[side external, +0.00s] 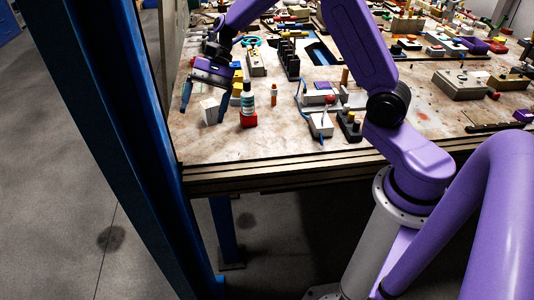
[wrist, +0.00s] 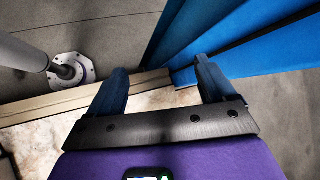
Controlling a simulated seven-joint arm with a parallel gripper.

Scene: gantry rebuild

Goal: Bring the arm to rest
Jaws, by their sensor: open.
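My gripper (side external: 204,106) is at the left end of the workbench, above its front left corner area, with blue fingers pointing down. Beyond the fingertips are the bench edge (wrist: 140,82) and the floor. My purple arm reaches over the bench from the right.
A bottle with a red base (side external: 248,105) stands right of my gripper. A blue post (side external: 130,130) rises at the bench's left edge. The bench's front left strip (side external: 240,145) is clear.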

